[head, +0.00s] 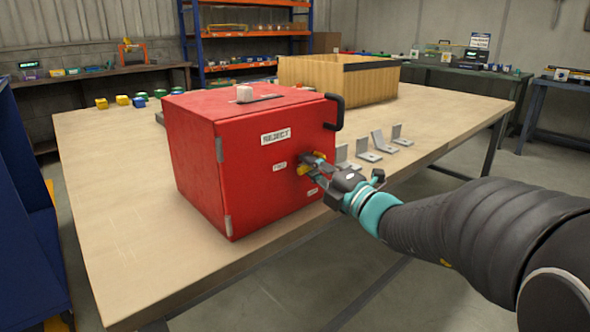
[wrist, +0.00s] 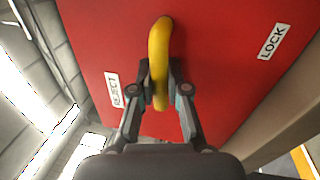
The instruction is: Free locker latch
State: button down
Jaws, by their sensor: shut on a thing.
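A red locker box (head: 205,150) labelled REJECT stands on the wooden table, its front door closed. A yellow latch handle (head: 302,169) sits on the right part of its front face. My gripper (head: 318,165) reaches in from the right and is shut on the yellow handle. In the wrist view the yellow handle (wrist: 159,55) rises between the two fingers of my gripper (wrist: 160,85), against the red door (wrist: 215,50). A LOCK label (wrist: 272,42) is at the right and a REJECT label (wrist: 114,90) at the left. The handle's lower end is partly hidden by the fingers.
Several grey metal brackets (head: 378,145) stand on the table right of the box. A wooden crate (head: 340,85) is behind it. A black handle (head: 335,111) sticks out from the box's right edge.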

jog(key=shift+r+m, duration=0.25)
jog(key=shift+m, duration=0.45)
jog(key=shift+r, duration=0.1)
jog(key=c, duration=1.1)
grip_release()
jog(key=shift+c, duration=0.2)
jog(key=v, duration=1.2)
jog(key=shift+a, duration=0.1)
